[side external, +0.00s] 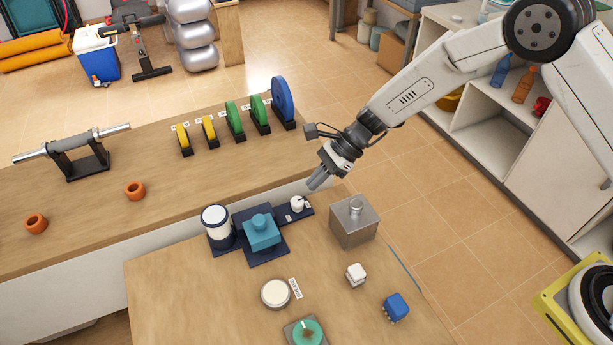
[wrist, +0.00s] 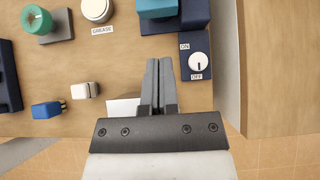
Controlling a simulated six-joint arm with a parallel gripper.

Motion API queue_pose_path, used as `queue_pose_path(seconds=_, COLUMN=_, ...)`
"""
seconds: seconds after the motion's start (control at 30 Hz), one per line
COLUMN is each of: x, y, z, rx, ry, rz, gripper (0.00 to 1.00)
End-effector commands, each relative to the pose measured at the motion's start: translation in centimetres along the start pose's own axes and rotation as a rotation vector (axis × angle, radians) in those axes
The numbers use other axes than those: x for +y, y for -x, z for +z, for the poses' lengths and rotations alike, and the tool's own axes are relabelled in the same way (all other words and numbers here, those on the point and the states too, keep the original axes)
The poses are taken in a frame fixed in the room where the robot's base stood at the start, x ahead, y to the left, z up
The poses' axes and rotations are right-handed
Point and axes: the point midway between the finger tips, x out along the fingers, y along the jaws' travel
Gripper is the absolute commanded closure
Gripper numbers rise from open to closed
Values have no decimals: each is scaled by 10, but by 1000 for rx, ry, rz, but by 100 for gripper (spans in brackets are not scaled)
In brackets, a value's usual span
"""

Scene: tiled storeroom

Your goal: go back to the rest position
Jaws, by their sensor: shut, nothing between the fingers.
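My gripper (side external: 317,183) is shut and empty, held above the work table near its back right part. It shows in the wrist view (wrist: 159,62) with its two fingers together. Beside the fingertips is a white knob (wrist: 198,61) on a dark plate with ON and OFF labels; its pointer is toward OFF. In the side view the knob (side external: 297,203) is just left of the fingertips; I cannot tell whether they touch it. The knob's plate joins a dark base carrying a teal block (side external: 261,233) and a white cylinder (side external: 216,222).
A metal box (side external: 354,222) stands right of the gripper, partly hidden under it in the wrist view. A white cube (side external: 356,274), a blue block (side external: 396,307), a GREASE-labelled round tin (side external: 275,293) and a green knob (side external: 307,333) are nearer. Weight plates (side external: 283,103) stand on the back bench.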

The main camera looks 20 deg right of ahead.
Motion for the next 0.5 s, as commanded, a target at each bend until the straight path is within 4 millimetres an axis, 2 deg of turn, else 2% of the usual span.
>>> queue_pose_path(seconds=0.2, x=0, y=19, z=0, rx=0, ry=-1, rz=-1, gripper=100)
queue_pose_path(seconds=0.5, x=0, y=24, z=0, rx=4, ry=5, rz=0, gripper=100)
